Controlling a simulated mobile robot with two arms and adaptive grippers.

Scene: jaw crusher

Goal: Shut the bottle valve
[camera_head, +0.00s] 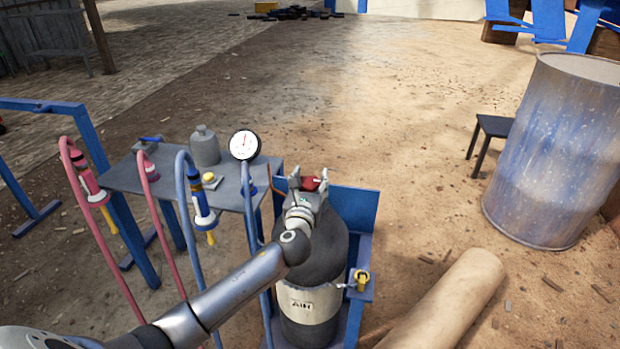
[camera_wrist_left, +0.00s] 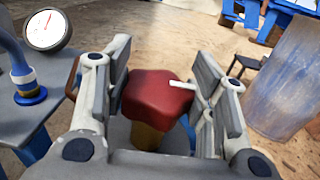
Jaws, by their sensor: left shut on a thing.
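The bottle valve has a red lobed knob (camera_wrist_left: 157,97) on a brass-coloured stem. In the head view the red knob (camera_head: 311,183) shows at the top of the dark gas bottle (camera_head: 308,302), which has a pale label reading "AIR". My left gripper (camera_head: 308,182) is over the bottle's top with its fingers on either side of the knob. Much of the bottle's neck is hidden by my left arm. My right gripper is not in view.
A pressure gauge (camera_head: 244,145) stands left of the knob by a grey table (camera_head: 185,183) with a grey jug (camera_head: 205,147). Hoses hang at the left. A blue drum (camera_head: 556,150) stands on open ground at right.

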